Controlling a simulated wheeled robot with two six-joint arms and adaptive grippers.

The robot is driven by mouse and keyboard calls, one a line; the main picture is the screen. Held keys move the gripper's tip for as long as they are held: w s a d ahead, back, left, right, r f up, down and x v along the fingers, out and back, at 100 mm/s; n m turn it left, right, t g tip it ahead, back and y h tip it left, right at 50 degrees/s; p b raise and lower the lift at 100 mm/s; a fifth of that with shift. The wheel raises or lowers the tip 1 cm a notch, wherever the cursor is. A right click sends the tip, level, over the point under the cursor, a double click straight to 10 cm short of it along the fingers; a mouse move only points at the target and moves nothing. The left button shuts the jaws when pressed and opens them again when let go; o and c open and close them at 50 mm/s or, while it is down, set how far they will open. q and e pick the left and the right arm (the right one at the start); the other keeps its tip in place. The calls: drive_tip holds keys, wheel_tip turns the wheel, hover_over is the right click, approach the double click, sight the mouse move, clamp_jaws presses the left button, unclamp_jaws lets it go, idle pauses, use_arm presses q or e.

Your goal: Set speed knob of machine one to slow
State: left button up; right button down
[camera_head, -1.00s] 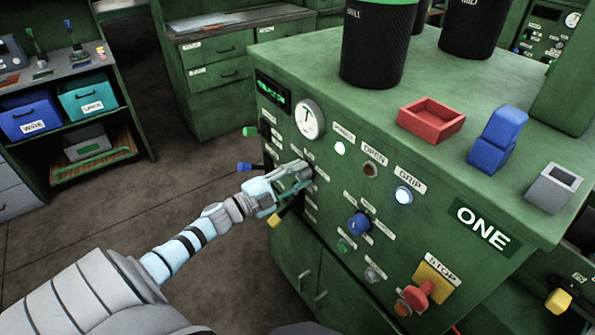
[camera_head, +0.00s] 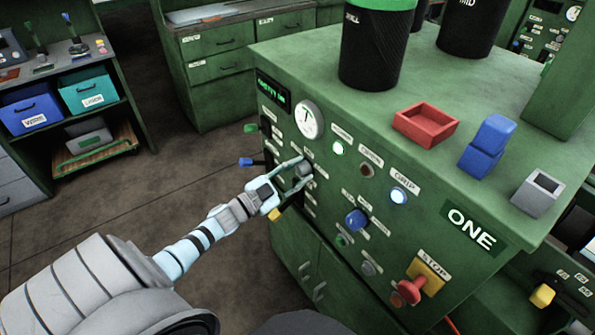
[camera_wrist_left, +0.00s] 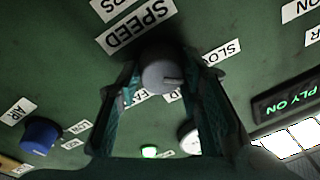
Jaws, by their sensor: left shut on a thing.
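The speed knob (camera_wrist_left: 161,77) is a grey round knob with a pale mark, below the SPEED label (camera_wrist_left: 140,25) in the left wrist view. Its mark points to the right, toward the side where the partly hidden SLOW label (camera_wrist_left: 219,52) is. My left gripper (camera_wrist_left: 168,82) has a finger on each side of the knob and is shut on it. In the head view my left gripper (camera_head: 297,172) reaches the front panel of green machine ONE (camera_head: 405,215), with the knob (camera_head: 305,168) between its fingertips. My right gripper is not in view.
A dial gauge (camera_head: 309,120) and a lit green lamp (camera_head: 338,148) are above the knob. A blue knob (camera_head: 356,219) and a red stop button (camera_head: 411,290) are to the right. Open floor lies left of the machine.

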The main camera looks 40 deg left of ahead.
use_arm(q)
drive_tip(key=shift+f, duration=0.1)
drive_tip(key=o, duration=1.2)
drive_tip(key=shift+c, duration=0.2)
drive_tip(key=v, duration=1.2)
